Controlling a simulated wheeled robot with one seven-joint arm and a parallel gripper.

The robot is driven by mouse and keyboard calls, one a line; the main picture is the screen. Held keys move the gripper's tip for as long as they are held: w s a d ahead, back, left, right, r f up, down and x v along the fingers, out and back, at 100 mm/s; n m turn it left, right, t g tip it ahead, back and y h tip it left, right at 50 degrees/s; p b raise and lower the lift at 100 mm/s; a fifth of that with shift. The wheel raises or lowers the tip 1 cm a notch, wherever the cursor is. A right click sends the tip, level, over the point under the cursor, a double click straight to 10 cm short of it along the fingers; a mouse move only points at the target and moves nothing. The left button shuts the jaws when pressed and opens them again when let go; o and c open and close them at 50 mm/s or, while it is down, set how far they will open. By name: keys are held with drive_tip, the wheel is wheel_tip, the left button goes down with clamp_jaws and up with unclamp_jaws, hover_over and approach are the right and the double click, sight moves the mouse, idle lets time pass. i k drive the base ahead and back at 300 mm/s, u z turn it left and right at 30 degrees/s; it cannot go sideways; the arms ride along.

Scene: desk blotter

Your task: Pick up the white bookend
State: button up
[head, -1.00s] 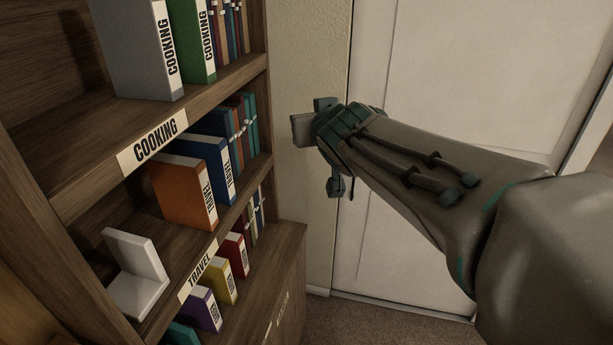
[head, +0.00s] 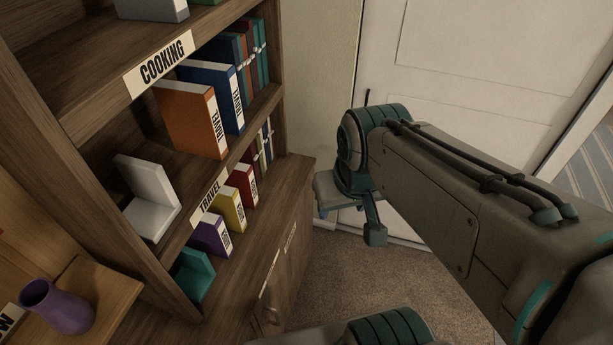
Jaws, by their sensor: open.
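The white bookend (head: 152,217) is L-shaped and stands upright at the left, near end of the middle shelf (head: 187,185), to the left of the orange and blue books. My gripper (head: 348,215) is open and empty in the air to the right of the bookcase, well apart from the bookend. Its fingers point down, partly hidden by my wrist.
An orange book (head: 187,122) and a blue book (head: 212,88) stand on the bookend's shelf. A shelf (head: 90,78) with a COOKING label is above. Below are several small books and a teal bookend (head: 195,275). A purple vase (head: 58,308) stands lower left.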

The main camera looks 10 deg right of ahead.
sight(156, 204)
drive_tip(key=u, duration=1.4)
drive_tip(key=k, duration=0.5)
drive_tip(key=z, duration=0.4)
drive_tip(key=i, duration=0.5)
drive_tip(key=u, duration=0.4)
